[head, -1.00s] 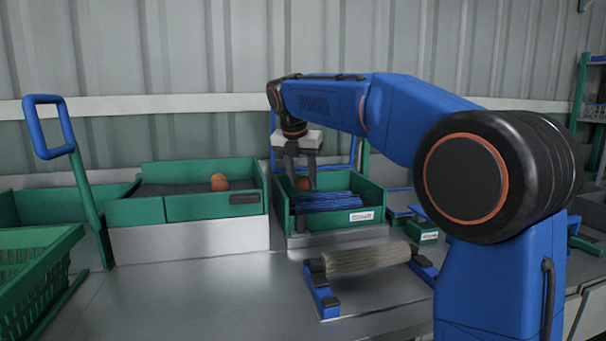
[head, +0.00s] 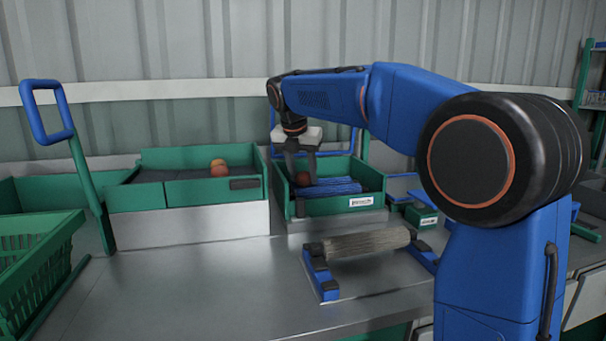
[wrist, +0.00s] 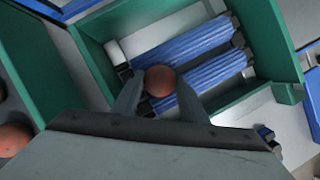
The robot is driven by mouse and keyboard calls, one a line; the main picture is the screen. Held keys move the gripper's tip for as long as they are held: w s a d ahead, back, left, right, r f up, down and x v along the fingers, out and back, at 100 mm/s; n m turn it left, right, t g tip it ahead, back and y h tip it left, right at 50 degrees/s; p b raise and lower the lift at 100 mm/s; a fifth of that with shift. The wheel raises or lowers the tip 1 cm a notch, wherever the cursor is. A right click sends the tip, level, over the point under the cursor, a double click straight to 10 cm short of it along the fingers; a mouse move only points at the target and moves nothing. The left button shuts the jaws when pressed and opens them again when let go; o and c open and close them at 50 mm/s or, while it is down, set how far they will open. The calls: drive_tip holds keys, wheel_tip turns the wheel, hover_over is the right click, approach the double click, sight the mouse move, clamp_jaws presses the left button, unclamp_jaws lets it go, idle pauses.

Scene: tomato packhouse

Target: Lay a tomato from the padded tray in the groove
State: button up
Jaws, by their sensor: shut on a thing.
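My gripper (head: 302,172) is shut on a round orange-red tomato (head: 303,180); in the wrist view the tomato (wrist: 160,80) sits between the two fingertips. It is over the left end of two ribbed blue rollers (head: 332,187) in a green-walled box. In the wrist view the groove (wrist: 200,63) runs between the rollers, and the tomato covers its near left end. I cannot tell whether the tomato touches the rollers. The green padded tray (head: 210,193) with dark lining stands to the left, with tomatoes (head: 218,168) at its right end.
A grey-brown roller (head: 365,243) on blue brackets lies in front of the box. A green crate (head: 30,255) and a blue-topped handle (head: 45,112) stand at the left. A small green box (head: 421,216) is at the right.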

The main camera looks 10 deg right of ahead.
drive_tip(key=shift+f, duration=0.3)
drive_tip(key=o, duration=0.8)
drive_tip(key=shift+c, duration=1.3)
drive_tip(key=shift+r, duration=3.45)
drive_tip(key=shift+s, duration=0.1)
